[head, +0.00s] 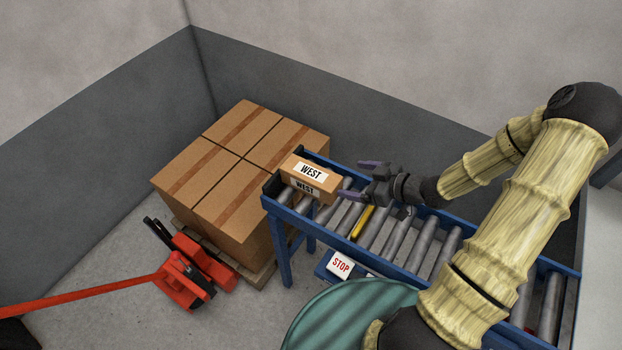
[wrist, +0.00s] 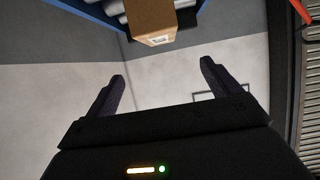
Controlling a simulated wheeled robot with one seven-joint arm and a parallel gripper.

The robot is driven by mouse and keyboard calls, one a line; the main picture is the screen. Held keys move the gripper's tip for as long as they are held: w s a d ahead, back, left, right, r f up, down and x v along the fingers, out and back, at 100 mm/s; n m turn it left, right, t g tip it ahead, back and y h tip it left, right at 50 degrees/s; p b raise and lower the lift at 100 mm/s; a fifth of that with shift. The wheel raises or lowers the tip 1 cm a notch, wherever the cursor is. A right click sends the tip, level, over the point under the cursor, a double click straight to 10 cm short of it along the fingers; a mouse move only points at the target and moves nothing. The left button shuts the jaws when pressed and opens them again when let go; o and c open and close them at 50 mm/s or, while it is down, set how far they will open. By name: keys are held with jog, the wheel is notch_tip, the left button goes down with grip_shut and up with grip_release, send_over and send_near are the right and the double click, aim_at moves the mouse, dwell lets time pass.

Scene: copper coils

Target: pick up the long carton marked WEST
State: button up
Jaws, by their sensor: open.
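The long carton marked WEST (head: 304,175) is brown with white WEST labels on its top and front side. It lies on the rollers at the far left end of the conveyor (head: 400,267). My gripper (head: 365,180) is open and empty, to the right of the carton and apart from it, with its fingers pointing left toward it. In the wrist view the carton (wrist: 151,20) shows at the top, cut off by the frame edge. It is beyond the two spread fingertips of my gripper (wrist: 162,70).
Large taped boxes (head: 240,175) stand on a pallet left of the conveyor. A red pallet jack (head: 185,277) is in front of them. A STOP sign (head: 341,264) is at the conveyor's near side, above a green round surface (head: 345,315). Grey walls stand behind.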

send_near(315, 174)
jog(key=x, duration=0.2)
jog(key=p+x, duration=0.1)
jog(key=shift+w+a+r, duration=0.1)
jog(key=shift+w+a, duration=0.15)
jog(key=shift+a, duration=0.2)
jog(key=shift+w+a, duration=0.1)
jog(key=x, duration=0.2)
jog(key=p+x, duration=0.1)
jog(key=x, duration=0.2)
jog(key=shift+f, duration=0.35)
jog(key=shift+c, duration=0.4)
jog(key=c, duration=1.2)
jog(key=shift+r, duration=0.1)
jog(key=shift+r, duration=0.1)
